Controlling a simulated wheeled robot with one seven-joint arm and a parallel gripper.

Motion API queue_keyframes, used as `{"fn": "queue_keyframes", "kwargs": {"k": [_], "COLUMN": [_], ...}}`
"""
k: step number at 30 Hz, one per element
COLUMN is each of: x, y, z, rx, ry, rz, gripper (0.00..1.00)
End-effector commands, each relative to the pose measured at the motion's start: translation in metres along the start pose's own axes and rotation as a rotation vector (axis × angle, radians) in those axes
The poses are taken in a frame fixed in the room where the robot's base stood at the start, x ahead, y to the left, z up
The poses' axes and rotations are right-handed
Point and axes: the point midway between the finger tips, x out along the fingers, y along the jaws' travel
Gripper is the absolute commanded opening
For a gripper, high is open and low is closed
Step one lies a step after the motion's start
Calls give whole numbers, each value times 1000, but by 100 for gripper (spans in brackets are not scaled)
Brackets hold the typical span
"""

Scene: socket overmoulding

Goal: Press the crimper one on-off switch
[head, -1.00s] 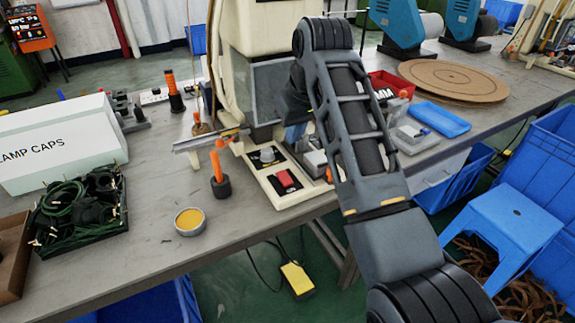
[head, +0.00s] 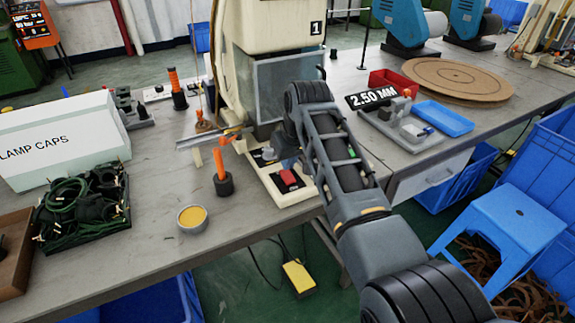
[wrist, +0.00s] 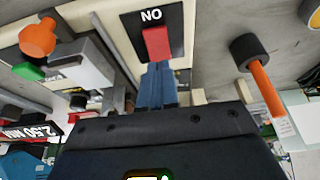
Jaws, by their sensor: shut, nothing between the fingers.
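Crimper one (head: 265,28) is the cream machine marked 1 on the table. Its red on-off switch (head: 288,178) sits on a black plate on the cream base. In the wrist view the red switch (wrist: 157,42) is near the top centre, with white lettering on the plate above it. My gripper (wrist: 157,66) is shut and empty, its blue fingertips at the lower edge of the switch in that view. I cannot tell whether they touch it. In the head view my gripper (head: 289,162) is right by the switch, partly hidden by my arm.
An orange-handled tool in a black holder (head: 222,183) stands left of the switch. A yellow-filled tin (head: 192,218) is near the front edge. A grey fixture (head: 405,130) and a blue tray (head: 444,118) lie to the right. A metal chute (head: 205,140) juts left.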

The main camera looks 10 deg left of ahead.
Motion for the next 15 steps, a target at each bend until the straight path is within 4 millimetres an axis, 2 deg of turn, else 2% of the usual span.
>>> {"fn": "queue_keyframes", "kwargs": {"k": [6,15], "x": [19,21], "y": [0,0], "z": [3,4], "rx": [0,-1], "ry": [0,0], "rz": [0,0], "gripper": [0,0]}}
